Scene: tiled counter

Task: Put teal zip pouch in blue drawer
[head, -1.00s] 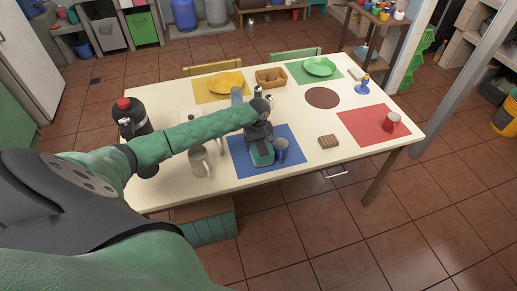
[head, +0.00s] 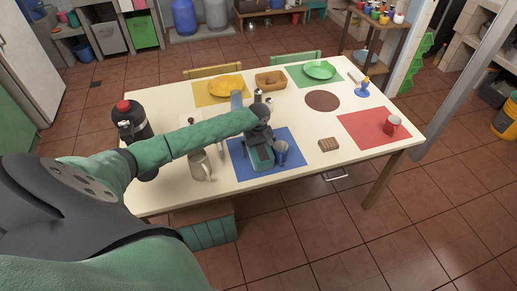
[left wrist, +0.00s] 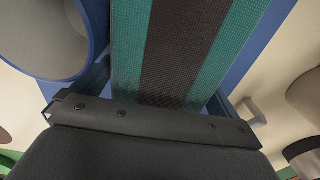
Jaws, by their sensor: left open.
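The teal zip pouch (head: 262,159) lies on the blue placemat (head: 291,169) at the table's near side. It fills the upper middle of the left wrist view (left wrist: 215,50) as teal cloth with a dark stripe. My left gripper (head: 261,144) is over the pouch, pointing down, with its jaws open. The pouch lies between or just below the fingers; I cannot tell if they touch it. A metal handle (head: 335,175) shows under the table's near edge; the drawer front is mostly hidden, so I cannot tell its colour. My right gripper is not in view.
A blue-rimmed mug (head: 281,152) stands close beside the pouch and in the left wrist view (left wrist: 52,35). A beige mug (head: 200,165) stands left of the mat. The table around the block is clear.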

